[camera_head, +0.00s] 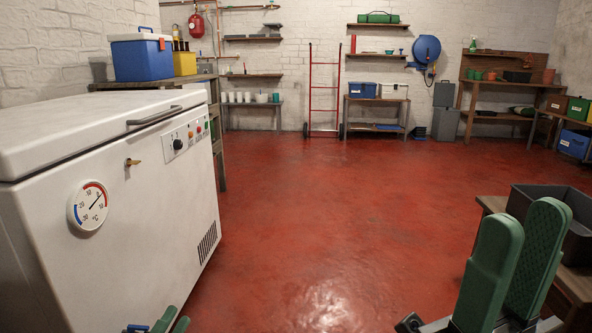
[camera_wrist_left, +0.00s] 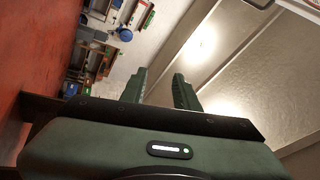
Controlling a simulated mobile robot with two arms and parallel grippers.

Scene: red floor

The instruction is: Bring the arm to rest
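My left gripper (camera_head: 173,319) shows only as green fingertips at the bottom edge of the head view, beside the front of the white chest freezer (camera_head: 150,205). In the left wrist view my left gripper (camera_wrist_left: 158,82) has its two green fingers apart with nothing between them. My right gripper (camera_head: 525,215) stands at the lower right of the head view, its green fingers pointing up and apart, holding nothing. Most of both arms is out of view.
The freezer, lid closed, fills the left side. A dark grey crate (camera_head: 575,222) sits on a low wooden table (camera_head: 492,203) at the right, behind my right gripper. The red floor (camera_head: 330,230) between is clear. Shelves and a hand truck (camera_head: 323,95) line the back wall.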

